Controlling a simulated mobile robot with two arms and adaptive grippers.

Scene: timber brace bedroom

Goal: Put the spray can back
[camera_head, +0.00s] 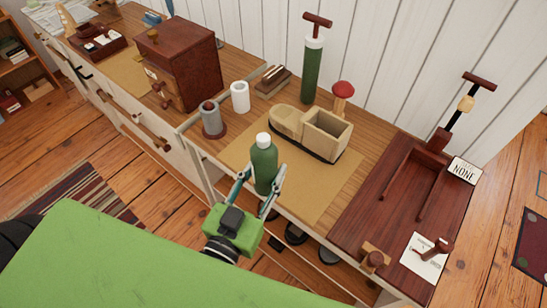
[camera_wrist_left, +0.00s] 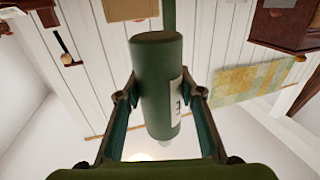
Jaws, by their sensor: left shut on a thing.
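The spray can (camera_head: 264,168) is a green cylinder with a white cap. My left gripper (camera_head: 261,184) is shut on it, with one finger on each side. The can stands roughly upright in the head view, in front of the tan mat (camera_head: 325,195) near the dresser top's front edge. It looks held in the air, but its base is hidden by the gripper. In the left wrist view the can (camera_wrist_left: 157,85) sits between the two fingers, with part of a white label at its right side. My right gripper is in neither view.
A wooden shoe-shaped box (camera_head: 326,132) stands behind the can. A grey cylinder on a brown base (camera_head: 212,120), a white cylinder (camera_head: 240,97) and a tall green pump (camera_head: 312,72) stand nearby. A dark red board (camera_head: 352,222) lies right. The mat's front is clear.

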